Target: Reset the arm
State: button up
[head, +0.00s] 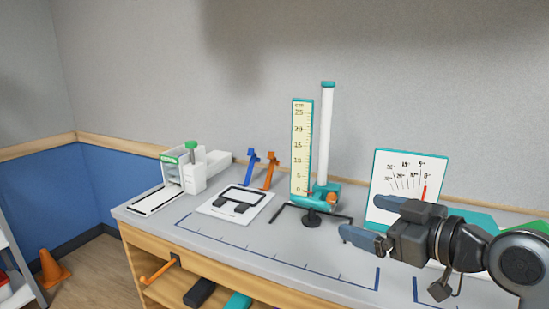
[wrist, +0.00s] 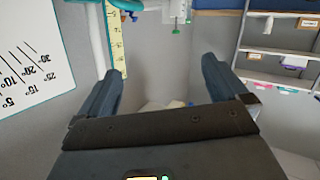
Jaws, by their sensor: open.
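My gripper (head: 365,228) is at the right of the head view, above the front right of the grey bench (head: 255,248). In the wrist view its two blue fingers (wrist: 158,85) stand wide apart with nothing between them. In the head view the arm reaches in from the right edge, and the gripper points left. It hides the lower part of the white angle chart (head: 405,165).
A tall yellow scale (head: 302,145) and white tube (head: 326,135) stand mid-bench on a black-legged stand. A white device (head: 190,168), a card (head: 237,200), and blue (head: 251,166) and orange (head: 270,170) pieces are left. An orange cone (head: 52,268) stands on the floor.

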jog(key=s+a+f+m+t+h, duration=0.2)
jog(key=s+f+m+h, duration=0.2)
jog(key=s+f+m, duration=0.45)
jog(key=s+a+f+m+t+h, duration=0.2)
jog(key=s+f+m+h, duration=0.25)
jog(key=s, duration=0.75)
jog(key=s+d+n+g, duration=0.1)
jog(key=s+d, duration=0.3)
jog(key=s, duration=0.8)
jog(key=s+d+n, duration=0.2)
jog(key=s+d, duration=0.1)
jog(key=s, duration=0.9)
jog(key=shift+d+f+n+g, duration=0.4)
jog(key=shift+f, duration=0.05)
